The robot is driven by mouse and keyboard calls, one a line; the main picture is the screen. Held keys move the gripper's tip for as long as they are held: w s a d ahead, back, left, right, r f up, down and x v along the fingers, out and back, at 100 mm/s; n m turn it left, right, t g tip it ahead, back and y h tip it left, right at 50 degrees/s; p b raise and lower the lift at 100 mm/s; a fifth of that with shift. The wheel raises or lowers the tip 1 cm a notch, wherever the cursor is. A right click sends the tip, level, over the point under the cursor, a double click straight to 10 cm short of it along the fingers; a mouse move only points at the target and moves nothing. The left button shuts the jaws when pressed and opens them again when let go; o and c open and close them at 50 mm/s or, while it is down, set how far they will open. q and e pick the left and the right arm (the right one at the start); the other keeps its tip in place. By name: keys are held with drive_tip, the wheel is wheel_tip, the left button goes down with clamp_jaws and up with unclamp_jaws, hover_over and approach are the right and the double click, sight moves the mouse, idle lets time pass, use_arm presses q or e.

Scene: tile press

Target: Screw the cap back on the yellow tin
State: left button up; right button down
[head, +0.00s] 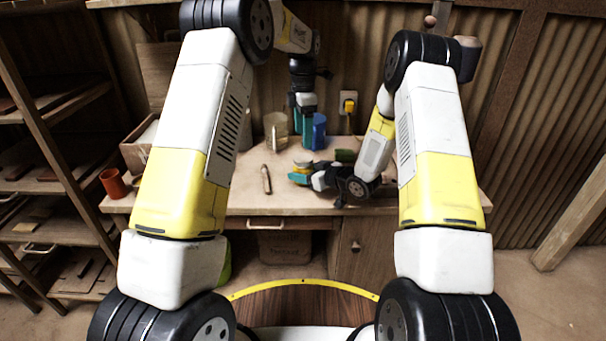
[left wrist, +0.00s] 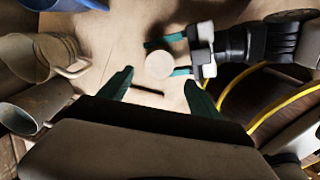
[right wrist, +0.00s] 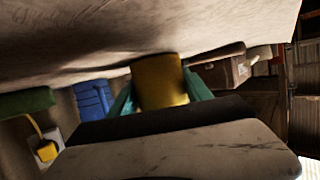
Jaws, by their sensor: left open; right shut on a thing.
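The yellow tin (right wrist: 160,82) is between the teal fingers of my right gripper (head: 300,174), which is shut on its sides. In the left wrist view, a pale round top (left wrist: 159,65) faces up between those fingers. I cannot tell whether it is the cap or the tin's own top. My left gripper (head: 302,122) points down, behind and above the tin in the head view. In the left wrist view its two fingers (left wrist: 159,91) are wide apart with nothing between them. No separate cap is clearly seen.
A cream mug (head: 274,128) and a blue mug (head: 319,131) stand at the back of the workbench (head: 235,198). A slim stick (head: 265,179) lies left of the tin. A green thing (head: 345,156) lies behind my right arm. A red-brown cup (head: 113,183) stands at the far left.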

sight(303, 158)
use_arm(q)
drive_tip(key=m, duration=0.3)
drive_tip(key=shift+a+f+m, duration=0.1)
drive_tip(key=shift+m, duration=0.3)
drive_tip(key=m, duration=0.4)
drive_tip(key=shift+r, duration=0.2)
drive_tip(key=shift+f, duration=0.1)
drive_tip(key=shift+f, duration=3.95)
